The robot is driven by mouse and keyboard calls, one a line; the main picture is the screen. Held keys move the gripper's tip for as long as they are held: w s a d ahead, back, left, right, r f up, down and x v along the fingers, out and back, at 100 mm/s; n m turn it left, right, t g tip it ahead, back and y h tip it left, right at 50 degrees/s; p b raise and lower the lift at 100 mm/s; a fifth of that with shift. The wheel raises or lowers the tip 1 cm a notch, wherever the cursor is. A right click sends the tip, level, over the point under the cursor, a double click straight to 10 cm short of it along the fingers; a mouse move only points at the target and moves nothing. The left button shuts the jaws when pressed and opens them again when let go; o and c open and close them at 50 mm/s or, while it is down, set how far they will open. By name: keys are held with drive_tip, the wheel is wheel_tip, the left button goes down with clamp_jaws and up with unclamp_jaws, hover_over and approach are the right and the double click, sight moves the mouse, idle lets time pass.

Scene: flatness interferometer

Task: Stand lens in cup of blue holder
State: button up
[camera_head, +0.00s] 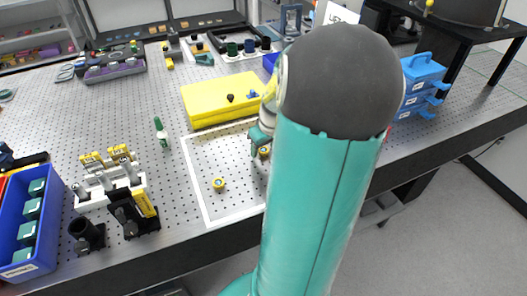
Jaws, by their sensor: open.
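My gripper (261,142) is small in view and partly hidden behind my own arm. It is open, low over the white-bordered area of the perforated table. A small yellow-ringed round piece, possibly a lens (264,152), is at its fingertips; I cannot tell whether they touch it. A similar yellow-ringed piece (219,184) lies apart from the gripper, nearer the front of this area. A small blue piece, possibly the blue holder (252,94), stands on the yellow block (208,105) behind the gripper. Its cup is too small to make out.
A small black piece (230,98) also stands on the yellow block. A white rack with yellow-labelled posts (108,184) and black mounts (130,216) stand at left. A blue bin (42,215) is at the left edge. Blue stacked drawers (421,84) stand at right. My arm hides the middle right.

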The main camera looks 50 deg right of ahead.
drive_tip(key=shift+f, duration=0.2)
drive_tip(key=c, duration=1.2)
drive_tip(key=shift+o, duration=0.2)
drive_tip(key=shift+w+r, duration=0.1)
drive_tip(key=shift+r, duration=0.1)
